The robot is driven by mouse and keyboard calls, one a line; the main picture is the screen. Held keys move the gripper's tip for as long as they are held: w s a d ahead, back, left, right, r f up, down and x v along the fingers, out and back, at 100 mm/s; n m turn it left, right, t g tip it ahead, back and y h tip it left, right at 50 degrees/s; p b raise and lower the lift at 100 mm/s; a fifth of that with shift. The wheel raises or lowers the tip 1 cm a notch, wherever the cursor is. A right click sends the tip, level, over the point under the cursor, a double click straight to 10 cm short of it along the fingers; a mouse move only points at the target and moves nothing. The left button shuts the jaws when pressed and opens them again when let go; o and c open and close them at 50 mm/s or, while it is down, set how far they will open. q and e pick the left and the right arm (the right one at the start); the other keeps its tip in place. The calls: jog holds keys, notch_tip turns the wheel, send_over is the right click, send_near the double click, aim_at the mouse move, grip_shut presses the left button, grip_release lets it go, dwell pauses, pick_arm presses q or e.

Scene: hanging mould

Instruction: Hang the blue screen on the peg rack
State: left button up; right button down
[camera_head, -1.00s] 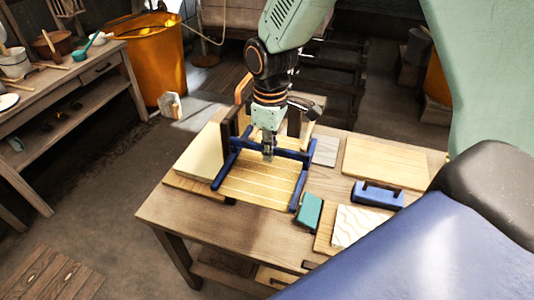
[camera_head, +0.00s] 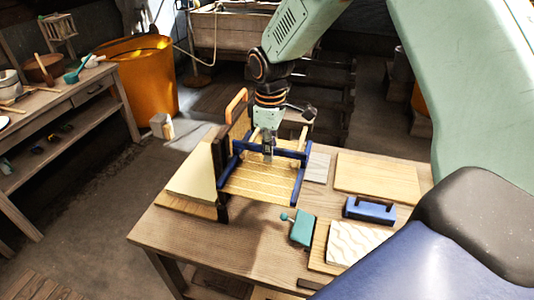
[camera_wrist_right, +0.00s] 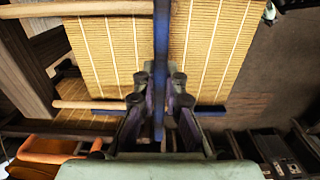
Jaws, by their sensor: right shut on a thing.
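The blue screen (camera_head: 258,184), a slatted straw-coloured mat in a blue frame, is held over the table. My right gripper (camera_head: 268,158) is shut on its upper blue bar. In the right wrist view the fingers (camera_wrist_right: 160,105) close around this blue bar (camera_wrist_right: 160,55), with the mat (camera_wrist_right: 205,50) beyond. The peg rack, a dark post (camera_head: 221,165), stands just left of the screen. Light wooden pegs show near the bar, one in the head view (camera_head: 255,135) and one in the wrist view (camera_wrist_right: 90,104). I cannot tell whether the screen touches a peg. My left gripper is out of view.
A pale slab (camera_head: 193,180) lies left. The table's front left is clear.

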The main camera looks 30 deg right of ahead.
jog(key=shift+w+d, duration=0.4)
jog(key=shift+d, duration=0.1)
jog(key=shift+w+d+f, duration=0.15)
jog(key=shift+w+d, duration=0.55)
jog(key=shift+w, duration=0.1)
jog(key=shift+w+d, duration=0.2)
jog(key=shift+d, duration=0.25)
jog(key=shift+w+d, duration=0.1)
jog(key=shift+w, duration=0.15)
jog(key=shift+s, duration=0.2)
jog(key=shift+w+f, duration=0.2)
jog(key=shift+f, duration=0.15)
jog(key=shift+s+f, duration=0.1)
jog(key=shift+s, duration=0.1)
